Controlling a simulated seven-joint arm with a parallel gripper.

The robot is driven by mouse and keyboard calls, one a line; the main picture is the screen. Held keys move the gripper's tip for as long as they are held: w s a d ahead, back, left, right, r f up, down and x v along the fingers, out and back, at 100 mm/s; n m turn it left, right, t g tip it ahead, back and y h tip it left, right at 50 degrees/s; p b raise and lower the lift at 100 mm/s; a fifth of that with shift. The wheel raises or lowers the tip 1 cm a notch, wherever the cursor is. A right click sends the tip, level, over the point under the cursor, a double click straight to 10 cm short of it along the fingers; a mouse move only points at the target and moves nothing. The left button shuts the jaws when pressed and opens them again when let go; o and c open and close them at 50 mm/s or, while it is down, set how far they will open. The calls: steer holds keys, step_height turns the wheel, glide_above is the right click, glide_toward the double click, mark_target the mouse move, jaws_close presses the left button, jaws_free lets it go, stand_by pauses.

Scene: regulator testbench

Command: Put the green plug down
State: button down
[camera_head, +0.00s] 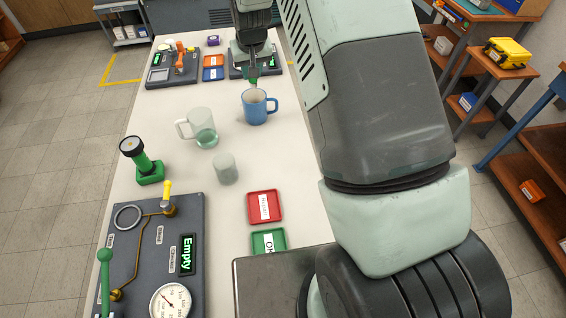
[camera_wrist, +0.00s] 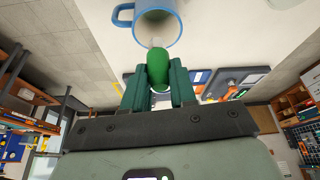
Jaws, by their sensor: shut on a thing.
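My gripper (camera_head: 253,72) is at the far part of the white table, pointing down just behind and above the blue mug. It is shut on the green plug (camera_head: 253,83), which hangs below the fingers. In the wrist view the green plug (camera_wrist: 158,66) sits between the two dark green fingers of my gripper (camera_wrist: 158,84), with a pale tip beyond. The blue mug (camera_head: 257,111) stands upright on the table; in the wrist view its rim (camera_wrist: 178,25) lies close beyond the plug's tip. I cannot tell whether the plug's tip is over the mug's opening.
A clear glass mug (camera_head: 205,135), a pale cylinder (camera_head: 225,170) and a green gauge device (camera_head: 150,170) stand left of my arm. A red tray (camera_head: 252,207), a green tray (camera_head: 255,243) and a grey panel (camera_head: 140,235) lie nearer. Table space between them is bare.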

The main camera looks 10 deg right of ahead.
steer(key=s+d+n, duration=0.1)
steer(key=s+d, duration=0.2)
steer(key=s, duration=0.6)
steer(key=s+d, duration=0.3)
steer(key=s, duration=0.6)
steer(key=shift+y, duration=0.4)
steer(key=shift+a+f, duration=0.15)
steer(key=shift+f, duration=7.05)
steer(key=shift+f, duration=0.1)
steer(key=c, duration=0.9)
jaws_free()
